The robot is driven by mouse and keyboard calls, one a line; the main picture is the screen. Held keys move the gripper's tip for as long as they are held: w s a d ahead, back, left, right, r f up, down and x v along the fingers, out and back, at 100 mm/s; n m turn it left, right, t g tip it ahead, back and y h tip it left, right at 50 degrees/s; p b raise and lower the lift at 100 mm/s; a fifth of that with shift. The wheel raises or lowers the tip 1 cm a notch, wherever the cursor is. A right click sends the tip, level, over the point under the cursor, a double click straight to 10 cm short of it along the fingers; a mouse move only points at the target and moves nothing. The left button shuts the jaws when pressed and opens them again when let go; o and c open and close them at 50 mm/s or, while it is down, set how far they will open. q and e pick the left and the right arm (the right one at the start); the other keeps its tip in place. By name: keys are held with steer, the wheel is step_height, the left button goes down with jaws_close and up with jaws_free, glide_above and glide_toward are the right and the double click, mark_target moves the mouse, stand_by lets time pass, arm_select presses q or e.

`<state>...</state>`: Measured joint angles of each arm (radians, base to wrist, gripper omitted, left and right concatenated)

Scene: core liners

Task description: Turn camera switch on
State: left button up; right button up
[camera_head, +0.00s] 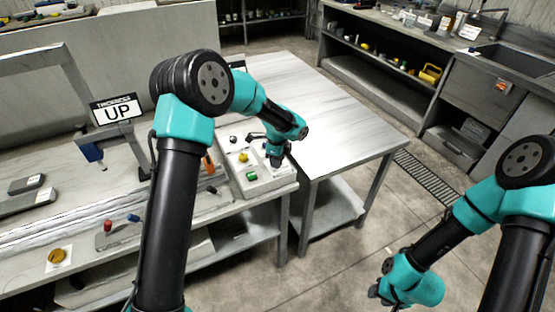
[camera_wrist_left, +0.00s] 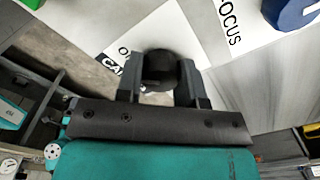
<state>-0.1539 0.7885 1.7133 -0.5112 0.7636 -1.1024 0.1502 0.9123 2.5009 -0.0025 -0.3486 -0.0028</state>
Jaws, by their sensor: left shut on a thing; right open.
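The control panel (camera_head: 245,186) is a pale box at the table's edge, with a yellow button, a green button and other knobs on top. In the left wrist view a dark round knob (camera_wrist_left: 158,68) sits between the fingers, over a white label (camera_wrist_left: 130,50) partly reading "CAM". It appears to be the camera switch. My left gripper (camera_head: 275,158) is at the panel's right end, shut on this knob; the fingers (camera_wrist_left: 158,88) are on both sides of it. The knob's setting is hidden. My right gripper (camera_head: 375,291) hangs low at the right, away from the panel.
A label reading "FOCUS" (camera_wrist_left: 225,22) and a blue knob (camera_wrist_left: 290,12) are close to my left gripper. A "THICKNESS UP" sign (camera_head: 117,110) stands left of my left arm. A bare metal table (camera_head: 340,115) is right of the panel. Open floor lies beyond it.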

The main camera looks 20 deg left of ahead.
arm_select(q)
steer(key=o, duration=0.9)
steer(key=shift+r, duration=0.1)
step_height(320, 180, up, 17)
steer(key=shift+r, duration=0.15)
stand_by(0.5)
